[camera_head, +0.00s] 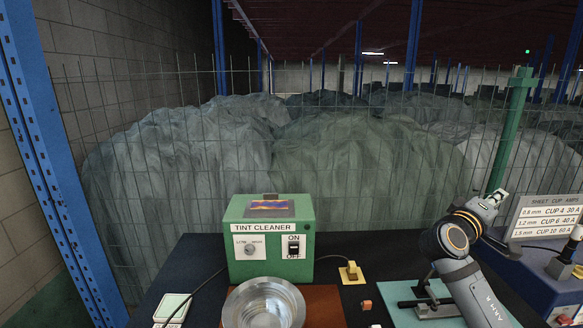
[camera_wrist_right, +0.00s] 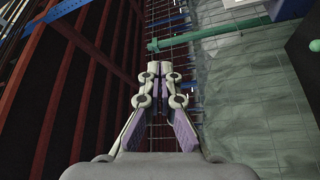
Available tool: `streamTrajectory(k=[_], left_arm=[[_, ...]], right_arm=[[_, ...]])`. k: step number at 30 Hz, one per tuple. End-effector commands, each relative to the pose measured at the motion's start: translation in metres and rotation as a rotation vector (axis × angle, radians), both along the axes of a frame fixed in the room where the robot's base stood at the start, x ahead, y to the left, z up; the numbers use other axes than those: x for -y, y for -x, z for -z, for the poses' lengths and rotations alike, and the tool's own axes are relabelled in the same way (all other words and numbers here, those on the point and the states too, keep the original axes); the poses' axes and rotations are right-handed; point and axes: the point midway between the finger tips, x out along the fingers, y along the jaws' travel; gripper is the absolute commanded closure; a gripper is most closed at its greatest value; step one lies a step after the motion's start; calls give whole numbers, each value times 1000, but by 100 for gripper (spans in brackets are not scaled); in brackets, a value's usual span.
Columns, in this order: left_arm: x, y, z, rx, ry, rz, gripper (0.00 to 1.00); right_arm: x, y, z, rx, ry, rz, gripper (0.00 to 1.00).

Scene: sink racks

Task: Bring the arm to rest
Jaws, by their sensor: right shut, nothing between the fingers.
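My right arm comes up from the bottom right in the head view, bent at the elbow, with its gripper (camera_head: 497,196) raised above the table near the green post. In the right wrist view the two fingers of the right gripper (camera_wrist_right: 160,68) are together with nothing between them. The gripper points at the wire fence and the space beyond it. My left gripper is in neither view.
A green tint cleaner box (camera_head: 268,238) stands on the dark table behind a metal bowl (camera_head: 264,304). A blue machine (camera_head: 541,278) with a sign (camera_head: 546,217) stands at right. Wire fence (camera_head: 160,190) runs behind.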

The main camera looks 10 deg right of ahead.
Motion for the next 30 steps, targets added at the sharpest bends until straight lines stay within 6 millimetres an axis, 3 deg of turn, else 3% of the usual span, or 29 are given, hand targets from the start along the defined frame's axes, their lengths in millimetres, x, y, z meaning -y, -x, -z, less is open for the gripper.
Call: streamTrajectory(k=[8, 14, 17, 20, 24, 27, 30], left_arm=[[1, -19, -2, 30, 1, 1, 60], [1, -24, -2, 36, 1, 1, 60], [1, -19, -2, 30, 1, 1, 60], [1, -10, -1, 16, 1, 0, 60], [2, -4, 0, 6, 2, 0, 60], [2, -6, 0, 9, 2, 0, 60], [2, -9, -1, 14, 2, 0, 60]], right_arm=[[-23, -6, 60, -46, -127, -85, 100], [-52, -3, 126, -100, -281, -167, 100], [-73, 5, 169, -135, -392, -211, 100], [-103, 21, 222, -184, -540, -258, 100], [-159, 65, 301, -263, -814, -305, 100], [-195, 99, 339, -306, -986, -312, 100], [-225, 130, 364, -339, -1130, -307, 100]])
